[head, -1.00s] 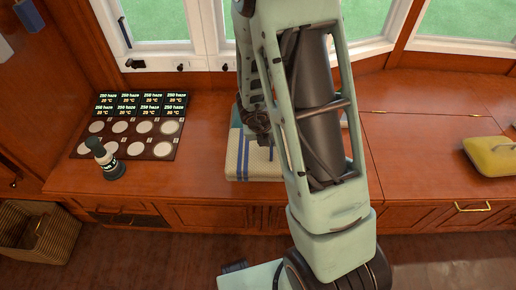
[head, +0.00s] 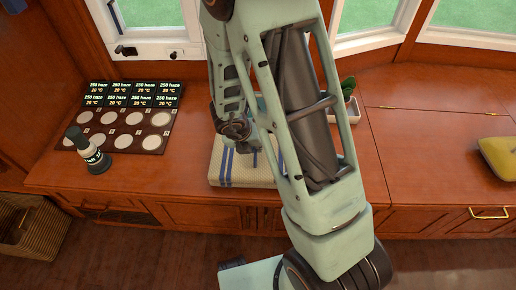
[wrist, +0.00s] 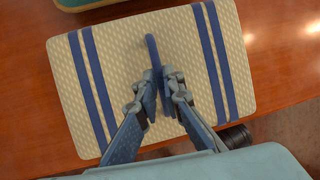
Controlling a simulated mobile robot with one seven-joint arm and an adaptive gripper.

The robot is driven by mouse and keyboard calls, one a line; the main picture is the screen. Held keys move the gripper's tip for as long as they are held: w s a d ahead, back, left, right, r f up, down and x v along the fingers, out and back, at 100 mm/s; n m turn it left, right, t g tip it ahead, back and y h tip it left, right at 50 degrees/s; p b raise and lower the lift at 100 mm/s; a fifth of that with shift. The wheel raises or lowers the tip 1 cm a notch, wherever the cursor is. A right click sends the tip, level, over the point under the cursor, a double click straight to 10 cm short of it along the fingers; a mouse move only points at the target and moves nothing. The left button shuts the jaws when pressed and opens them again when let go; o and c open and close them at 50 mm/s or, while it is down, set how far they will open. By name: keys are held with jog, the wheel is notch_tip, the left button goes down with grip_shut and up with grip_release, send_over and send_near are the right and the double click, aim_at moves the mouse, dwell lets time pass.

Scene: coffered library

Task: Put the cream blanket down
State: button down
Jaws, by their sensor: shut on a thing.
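The cream blanket (head: 228,170) is a folded woven pad with blue stripes, near the front edge of the wooden counter top, below the windows. In the wrist view the cream blanket (wrist: 115,65) lies flat under my gripper (wrist: 163,97), filling much of the picture over the wood. My gripper is shut on a thin blue upright strip at its middle. In the head view my arm hides the blanket's right and back part and the fingertips. I cannot tell whether its underside touches the counter.
A teal and yellow item (wrist: 90,3) lies just behind the blanket. A yellow cushion (head: 497,157) lies far right; clear counter lies between.

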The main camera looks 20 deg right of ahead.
jog(key=shift+f, duration=0.15)
jog(key=c, duration=2.1)
grip_release()
jog(key=p+v, duration=0.6)
jog(key=v, duration=0.6)
